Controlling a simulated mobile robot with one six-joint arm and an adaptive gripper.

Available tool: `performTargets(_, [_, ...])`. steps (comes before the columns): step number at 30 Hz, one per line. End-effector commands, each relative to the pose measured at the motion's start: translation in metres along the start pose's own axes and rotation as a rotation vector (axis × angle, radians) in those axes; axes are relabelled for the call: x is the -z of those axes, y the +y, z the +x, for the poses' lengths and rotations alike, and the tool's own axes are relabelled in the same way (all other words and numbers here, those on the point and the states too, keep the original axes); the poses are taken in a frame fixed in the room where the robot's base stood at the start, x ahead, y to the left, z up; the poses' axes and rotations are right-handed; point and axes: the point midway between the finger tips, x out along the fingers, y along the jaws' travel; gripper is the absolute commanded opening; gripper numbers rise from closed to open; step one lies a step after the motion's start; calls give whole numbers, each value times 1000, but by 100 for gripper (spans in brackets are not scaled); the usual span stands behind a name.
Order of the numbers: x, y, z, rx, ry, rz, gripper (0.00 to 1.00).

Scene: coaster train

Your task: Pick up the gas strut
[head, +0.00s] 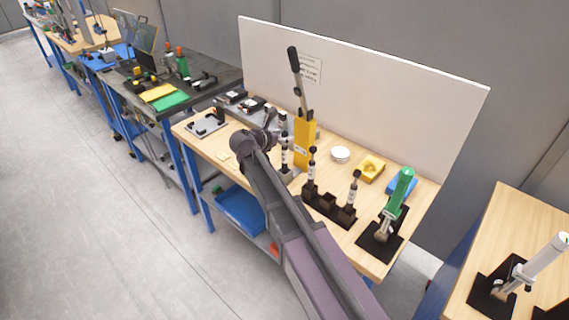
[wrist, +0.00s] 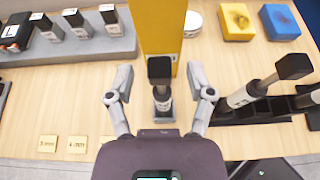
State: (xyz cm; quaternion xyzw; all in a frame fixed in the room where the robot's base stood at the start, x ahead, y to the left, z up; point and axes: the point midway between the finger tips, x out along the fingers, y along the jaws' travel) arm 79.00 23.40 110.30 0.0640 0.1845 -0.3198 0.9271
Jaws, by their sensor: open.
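A gas strut with a black square end and a white-labelled body (wrist: 162,98) stands upright between my fingers in the wrist view. In the head view this strut (head: 284,158) stands in front of the yellow lever press (head: 304,145). My gripper (wrist: 160,88) is open, with one finger on each side of the strut and a gap visible on both sides. In the head view my gripper (head: 268,132) is beside the strut, partly hidden by my arm. Two similar struts (head: 311,172) stand in a black rack (head: 328,210) to the right.
The yellow column stands right behind the strut. A grey tray (wrist: 70,50) with several black-and-white parts lies at the left. A white round container (head: 341,153), a yellow block (head: 371,168) and a green-handled tool (head: 402,188) are at the right. A white panel backs the wooden bench.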

Motion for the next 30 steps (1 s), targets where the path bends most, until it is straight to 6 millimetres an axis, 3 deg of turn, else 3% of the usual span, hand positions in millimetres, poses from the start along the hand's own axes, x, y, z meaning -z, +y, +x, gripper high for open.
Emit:
performTargets(4, [0, 0, 10, 1, 0, 0, 69])
performTargets(20, [0, 0, 9, -1, 0, -1, 69])
performTargets(22, [0, 0, 9, -1, 0, -1, 57])
performTargets(27, [0, 0, 9, -1, 0, -1, 6])
performTargets(28, [0, 0, 9, -1, 0, -1, 0])
performTargets(30, [0, 0, 9, -1, 0, -1, 0])
